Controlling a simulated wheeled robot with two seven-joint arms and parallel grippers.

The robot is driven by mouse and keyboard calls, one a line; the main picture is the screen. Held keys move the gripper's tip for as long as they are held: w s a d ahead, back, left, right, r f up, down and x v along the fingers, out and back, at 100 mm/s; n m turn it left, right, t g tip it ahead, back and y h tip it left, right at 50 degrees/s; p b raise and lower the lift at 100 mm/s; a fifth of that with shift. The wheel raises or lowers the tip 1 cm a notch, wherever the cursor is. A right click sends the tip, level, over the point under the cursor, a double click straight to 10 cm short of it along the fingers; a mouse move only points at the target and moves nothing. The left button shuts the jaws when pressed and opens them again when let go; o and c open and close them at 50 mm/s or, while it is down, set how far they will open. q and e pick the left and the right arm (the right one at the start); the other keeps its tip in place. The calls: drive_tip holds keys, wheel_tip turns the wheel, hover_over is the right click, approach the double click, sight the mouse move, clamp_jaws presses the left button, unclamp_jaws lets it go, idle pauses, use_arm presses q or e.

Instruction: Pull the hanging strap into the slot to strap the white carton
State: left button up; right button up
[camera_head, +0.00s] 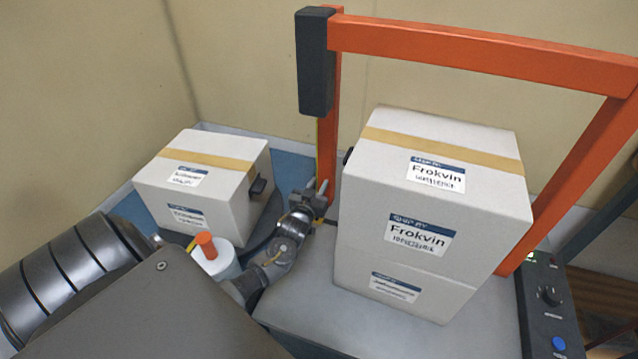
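A white carton (434,170) with brown tape and "Frokvin" labels sits inside the orange arch (480,55); it looks like one carton stacked on another. The yellow strap (318,145) hangs as a thin line down the arch's left post, below a dark housing (316,62). My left gripper (317,188) is at the strap's lower part, beside the left of the stack. Its fingertips are on either side of the strap line; I cannot tell whether they grip it. A bit of yellow shows just below the gripper. The slot cannot be made out. My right gripper is not in view.
A white container with an orange cap (206,245) stands close to my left arm. A control panel (550,305) with a knob and blue button is at the right. The grey table (310,300) is bare in front.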

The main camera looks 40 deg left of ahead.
use_arm(q)
drive_tip(key=shift+w+a, duration=0.2)
drive_tip(key=shift+w, duration=0.35)
clamp_jaws()
idle(1.1)
